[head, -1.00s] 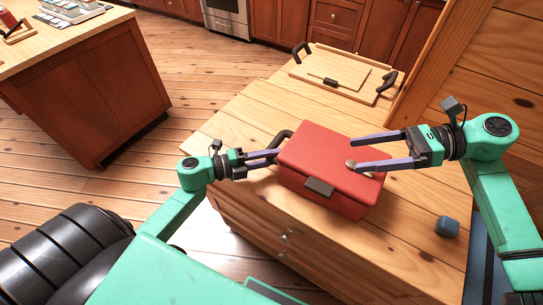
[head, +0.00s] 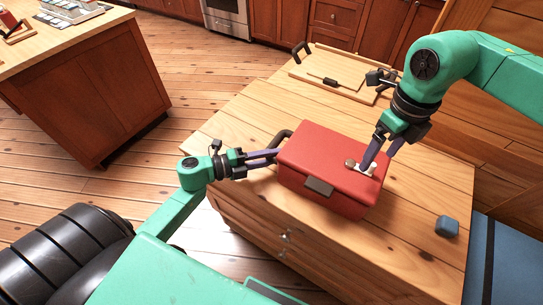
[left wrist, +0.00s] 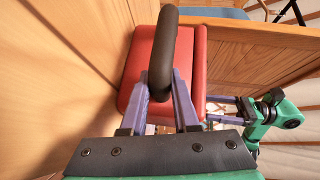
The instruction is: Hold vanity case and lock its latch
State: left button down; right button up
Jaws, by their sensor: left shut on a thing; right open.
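The red vanity case (head: 318,150) sits on the wooden cabinet top, its lid down. A grey latch plate (head: 319,187) is on its front edge and a small round brown knob (head: 350,163) near its right end. My left gripper (head: 276,156) is shut on the dark curved handle (head: 284,137) at the case's left end. The handle stands between its fingers in the left wrist view (left wrist: 161,50). My right gripper (head: 368,167) is open and points down at the case's right end, beside the knob. Pale pieces show at its fingertips; I cannot tell whether they touch the case.
A wooden tray (head: 318,72) with dark handles lies at the back of the cabinet top (head: 237,118). A small blue-grey block (head: 447,226) lies to the right of the case. Free wood lies in front of the block. A wooden wall rises at the right.

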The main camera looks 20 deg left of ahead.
aim_at(374, 165)
pick_arm(q)
jog(key=shift+f, duration=0.2)
pick_arm(e)
jog(key=shift+f, duration=1.75)
grip_shut()
pick_arm(q)
jog(key=shift+d, duration=0.1)
pick_arm(e)
jog(key=shift+s+a, duration=0.25)
jog(key=shift+s, duration=0.7)
